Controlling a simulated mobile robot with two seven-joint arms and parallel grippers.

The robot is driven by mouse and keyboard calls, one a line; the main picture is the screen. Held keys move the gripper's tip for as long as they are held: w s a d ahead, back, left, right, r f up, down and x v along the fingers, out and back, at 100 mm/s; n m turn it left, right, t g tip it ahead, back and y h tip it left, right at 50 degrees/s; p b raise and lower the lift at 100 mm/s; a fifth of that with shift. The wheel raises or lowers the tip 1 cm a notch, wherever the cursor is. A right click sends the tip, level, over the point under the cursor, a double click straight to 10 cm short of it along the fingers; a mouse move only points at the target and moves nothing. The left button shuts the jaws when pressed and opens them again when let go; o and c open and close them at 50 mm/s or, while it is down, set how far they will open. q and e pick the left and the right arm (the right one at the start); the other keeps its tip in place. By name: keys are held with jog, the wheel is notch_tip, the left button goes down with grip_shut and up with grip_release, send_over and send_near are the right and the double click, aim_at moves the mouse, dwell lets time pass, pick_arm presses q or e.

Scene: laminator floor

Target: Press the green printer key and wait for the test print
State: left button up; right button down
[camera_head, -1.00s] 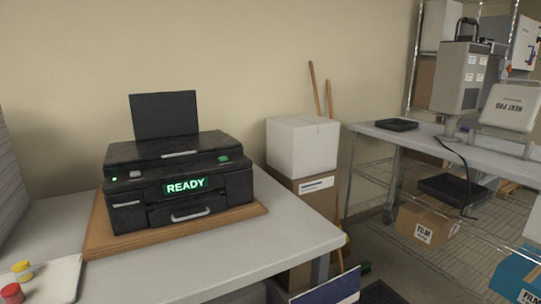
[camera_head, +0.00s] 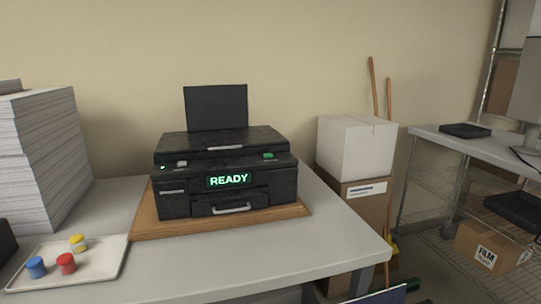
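A black printer (camera_head: 226,172) sits on a wooden board (camera_head: 160,229) on a light grey table. Its front display (camera_head: 229,180) reads READY in green. A green key (camera_head: 268,156) is on the right of its top front edge, and a grey key (camera_head: 181,163) is on the left beside a small green light (camera_head: 163,167). A dark upright panel (camera_head: 216,108) stands at the back of the printer. No paper shows coming out of it. Neither of my grippers is in view.
A tall paper stack (camera_head: 42,155) stands left of the printer. A white tray (camera_head: 98,268) with blue, red and yellow jars lies at the front left. The table (camera_head: 330,245) is clear right of the printer; boxes (camera_head: 356,147) and a wire shelf (camera_head: 435,185) stand beyond.

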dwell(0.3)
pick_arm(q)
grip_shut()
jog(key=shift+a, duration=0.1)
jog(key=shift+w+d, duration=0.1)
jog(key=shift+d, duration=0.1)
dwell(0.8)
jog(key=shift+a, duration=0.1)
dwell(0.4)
